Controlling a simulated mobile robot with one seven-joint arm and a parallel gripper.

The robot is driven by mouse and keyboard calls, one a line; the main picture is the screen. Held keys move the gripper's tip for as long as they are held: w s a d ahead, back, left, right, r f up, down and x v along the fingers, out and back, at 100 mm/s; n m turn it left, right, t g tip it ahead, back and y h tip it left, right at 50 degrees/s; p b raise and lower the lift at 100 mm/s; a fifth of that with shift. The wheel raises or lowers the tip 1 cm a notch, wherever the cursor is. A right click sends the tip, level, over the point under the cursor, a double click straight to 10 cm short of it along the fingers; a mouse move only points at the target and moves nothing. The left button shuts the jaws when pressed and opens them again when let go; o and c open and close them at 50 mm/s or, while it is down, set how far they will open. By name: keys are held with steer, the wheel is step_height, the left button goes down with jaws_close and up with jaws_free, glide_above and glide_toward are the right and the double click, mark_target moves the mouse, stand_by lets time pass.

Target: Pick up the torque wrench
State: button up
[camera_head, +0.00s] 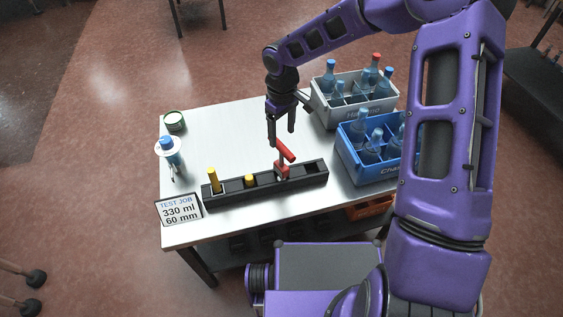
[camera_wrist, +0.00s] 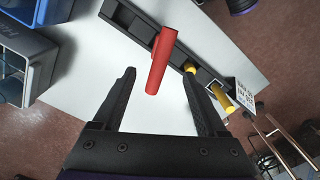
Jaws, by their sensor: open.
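A tool with a red handle (camera_head: 285,151), which I take to be the torque wrench, stands tilted in the black rack (camera_head: 232,196) on the table. Its red handle (camera_wrist: 161,62) also shows in the wrist view, with its near end between the lines of my fingers. My gripper (camera_head: 282,138) is open and empty, just above the red handle in the head view. In the wrist view my gripper (camera_wrist: 159,73) has one finger on each side of the handle, with gaps. I cannot tell how far the fingertips are from it in depth. The tool's lower end is hidden in the rack.
Two yellow-handled tools (camera_head: 213,180) stand in the same rack, left of the red one. A grey crate (camera_head: 321,112) and a blue crate (camera_head: 345,152) with bottles stand at right. A sign (camera_head: 180,211), a blue-capped bottle (camera_head: 167,146) and a tin (camera_head: 175,121) are at left.

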mark_target(281, 144)
step_height(281, 144, down, 9)
steer(key=shift+w+a+r, duration=0.1)
steer(key=shift+r, duration=0.1)
stand_by(0.3)
steer(key=shift+c, duration=0.3)
jaws_close()
stand_by(1.1)
